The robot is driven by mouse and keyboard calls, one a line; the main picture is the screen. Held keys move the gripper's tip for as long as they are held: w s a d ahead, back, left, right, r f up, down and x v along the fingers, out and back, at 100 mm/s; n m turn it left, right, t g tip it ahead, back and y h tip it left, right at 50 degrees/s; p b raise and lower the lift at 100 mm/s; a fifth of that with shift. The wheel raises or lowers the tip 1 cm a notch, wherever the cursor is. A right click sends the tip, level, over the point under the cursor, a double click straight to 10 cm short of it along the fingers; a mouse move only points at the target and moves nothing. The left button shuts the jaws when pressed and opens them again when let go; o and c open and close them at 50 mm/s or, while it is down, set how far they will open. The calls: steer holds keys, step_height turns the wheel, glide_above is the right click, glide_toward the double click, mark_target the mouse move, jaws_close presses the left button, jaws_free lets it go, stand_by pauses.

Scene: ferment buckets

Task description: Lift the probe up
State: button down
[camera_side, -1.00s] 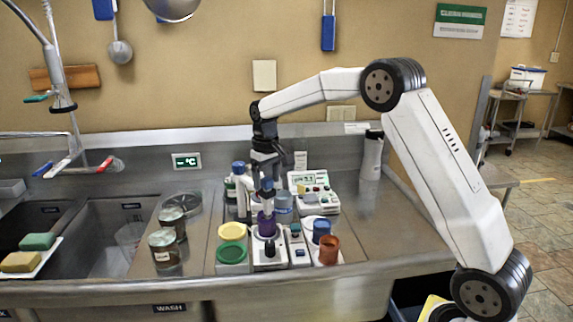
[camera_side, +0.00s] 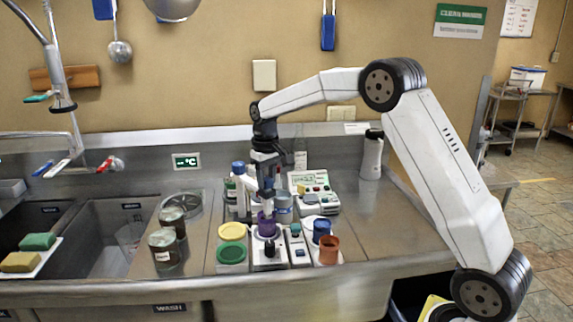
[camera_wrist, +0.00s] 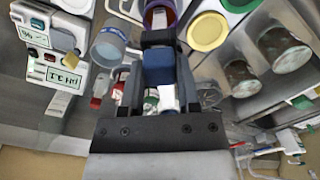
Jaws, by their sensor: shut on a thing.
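My gripper (camera_side: 266,188) points down over the purple bucket (camera_side: 266,226) in the side view. It is shut on the probe, which stands upright with its white lower part (camera_side: 266,209) reaching into the purple bucket. In the wrist view the dark fingers (camera_wrist: 158,48) close around the probe's blue part (camera_wrist: 158,68). The purple bucket also shows in the wrist view (camera_wrist: 170,5), just beyond the fingertips. The probe's lower end is hidden inside the bucket.
A meter with a green display (camera_side: 312,186) stands behind to the right. A grey-blue bucket (camera_side: 283,210), blue bucket (camera_side: 321,229) and orange bucket (camera_side: 329,249) crowd the right side. Yellow (camera_side: 232,231) and green (camera_side: 231,254) lids lie left. Brown jars (camera_side: 163,248) stand farther left.

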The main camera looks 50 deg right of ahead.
steer(key=shift+r, duration=0.1)
stand_by(0.7)
steer(key=shift+r, duration=3.05)
steer(key=shift+c, duration=1.8)
jaws_free()
steer(key=shift+o, duration=0.2)
steer(key=shift+f, duration=0.1)
step_height(320, 180, up, 8)
steer(key=shift+f, duration=0.1)
